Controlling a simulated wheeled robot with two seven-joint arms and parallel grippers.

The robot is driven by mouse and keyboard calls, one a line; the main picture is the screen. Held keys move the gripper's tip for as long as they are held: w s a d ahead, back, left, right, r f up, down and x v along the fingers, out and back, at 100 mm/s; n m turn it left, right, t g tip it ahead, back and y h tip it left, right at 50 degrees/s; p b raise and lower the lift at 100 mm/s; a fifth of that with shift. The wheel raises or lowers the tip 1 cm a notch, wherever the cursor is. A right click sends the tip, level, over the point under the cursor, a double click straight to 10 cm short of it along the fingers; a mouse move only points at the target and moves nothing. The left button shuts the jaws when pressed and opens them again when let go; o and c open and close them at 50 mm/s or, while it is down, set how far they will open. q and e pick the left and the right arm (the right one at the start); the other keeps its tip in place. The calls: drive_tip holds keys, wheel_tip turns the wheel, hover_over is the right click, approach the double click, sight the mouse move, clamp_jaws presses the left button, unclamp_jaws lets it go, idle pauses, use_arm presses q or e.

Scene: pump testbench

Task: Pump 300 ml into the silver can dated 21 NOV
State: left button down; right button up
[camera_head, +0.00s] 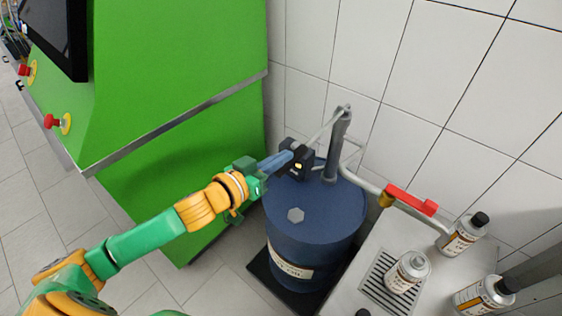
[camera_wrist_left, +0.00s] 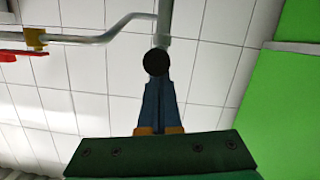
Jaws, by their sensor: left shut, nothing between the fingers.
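A blue oil drum (camera_head: 312,235) carries a grey hand pump (camera_head: 337,150) with a thin lever and a black box (camera_head: 299,158) with a small yellow display. My left gripper (camera_head: 284,158) is shut and empty, its blue fingers at the black box and lever end. In the left wrist view the shut fingers (camera_wrist_left: 158,85) point at a round black knob (camera_wrist_left: 156,62); contact cannot be told. A silver can (camera_head: 407,272) stands on the drip grate. Two black-capped silver cans stand farther right, one at the back (camera_head: 461,236) and one in front (camera_head: 482,296). Their dates are unreadable.
The pump's outlet pipe (camera_head: 367,184) runs right to a red-handled valve (camera_head: 410,200) above the bench (camera_head: 352,288) with the grate (camera_head: 380,267). A green cabinet (camera_head: 175,130) stands left of the drum. A tiled wall (camera_head: 440,85) closes off the back.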

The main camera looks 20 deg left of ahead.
use_arm(q)
wheel_tip(320, 180, down, 11)
drive_tip(key=w+t+h+b, duration=0.1)
drive_tip(key=t+b, duration=0.3)
drive_tip(key=b, duration=1.1)
drive_tip(key=shift+d+h, duration=0.25)
drive_tip(key=shift+h, duration=0.15)
use_arm(e)
wheel_tip(320, 180, down, 18)
drive_tip(key=shift+s, duration=0.15)
use_arm(q)
drive_tip(key=shift+f, duration=0.1)
